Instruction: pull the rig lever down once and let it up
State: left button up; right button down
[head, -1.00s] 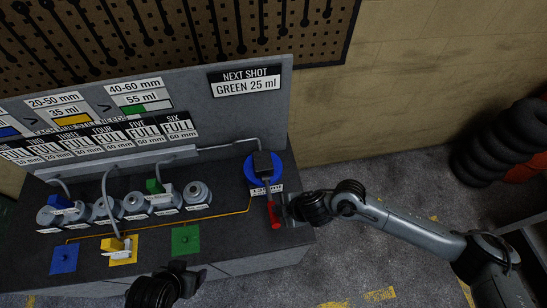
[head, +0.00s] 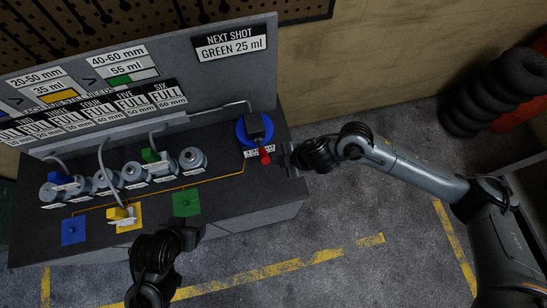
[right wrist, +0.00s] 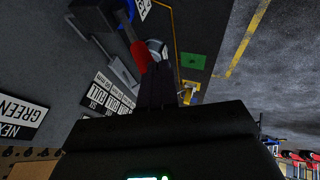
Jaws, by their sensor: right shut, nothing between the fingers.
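The rig lever (head: 265,157) has a red grip and sticks out at the front of a black block on a round blue base, at the right end of the bench. It also shows in the right wrist view (right wrist: 141,56), beside the fingertips. My right gripper (head: 287,157) is shut and empty, just right of the red grip; I cannot tell whether it touches it. Its dark fingers show in the right wrist view (right wrist: 157,85). My left gripper (head: 190,236) is near the bench's front edge, away from the lever; its jaws are too dark to read.
The bench (head: 225,190) carries several grey pots in a row. Green (head: 186,203), yellow (head: 128,225) and blue (head: 73,231) pads lie in front of them. A sign (head: 231,42) reads "NEXT SHOT GREEN 25 ml". Tyres (head: 490,95) stand at the right; floor between is clear.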

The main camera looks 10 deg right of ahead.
jog(key=v, duration=0.6)
jog(key=shift+s, duration=0.15)
jog(key=shift+r, duration=0.1)
